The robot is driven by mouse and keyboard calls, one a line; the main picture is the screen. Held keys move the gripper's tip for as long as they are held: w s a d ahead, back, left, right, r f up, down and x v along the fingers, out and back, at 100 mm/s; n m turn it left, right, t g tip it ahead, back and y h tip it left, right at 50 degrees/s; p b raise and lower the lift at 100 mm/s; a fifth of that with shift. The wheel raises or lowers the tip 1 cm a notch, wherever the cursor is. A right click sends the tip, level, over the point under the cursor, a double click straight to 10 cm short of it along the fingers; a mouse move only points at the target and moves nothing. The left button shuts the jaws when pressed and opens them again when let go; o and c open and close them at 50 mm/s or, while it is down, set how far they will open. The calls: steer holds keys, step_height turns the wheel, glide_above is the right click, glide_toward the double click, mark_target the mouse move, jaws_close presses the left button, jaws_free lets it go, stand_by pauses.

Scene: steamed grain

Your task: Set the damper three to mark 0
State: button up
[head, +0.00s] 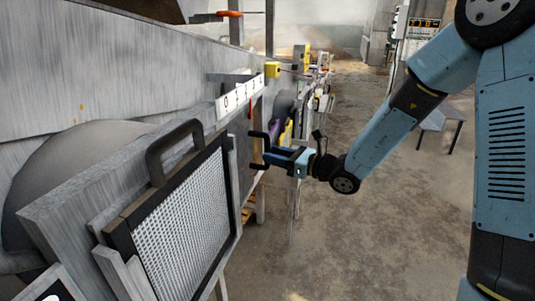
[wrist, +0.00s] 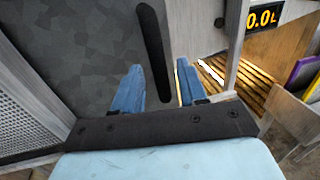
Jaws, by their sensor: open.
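A dark grey plate (wrist: 70,45) with a black bar handle (wrist: 153,45) fills much of the wrist view; it appears to be a damper, but no number on it is readable. In the head view the black handle (head: 259,135) stands out from the wooden wall. A white scale strip (head: 240,97) with several marks, 0 at its near end, is above it. A small red piece (head: 250,108) shows just below the strip, seemingly nearer its far half. My gripper (head: 270,155) is open at the handle, one blue finger on each side of the bar; contact cannot be told.
A mesh screen (head: 185,215) with a black handle (head: 165,150) stands nearer on the left. A yellow-digit display (wrist: 262,18) reads 0.0 at upper right in the wrist view, above wooden slats (wrist: 250,90). The floor to the right is mostly open, with a small table (head: 440,118).

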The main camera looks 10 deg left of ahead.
mark_target(267, 166)
steer(key=shift+x, duration=1.55)
steer(key=shift+c, duration=0.3)
jaws_close()
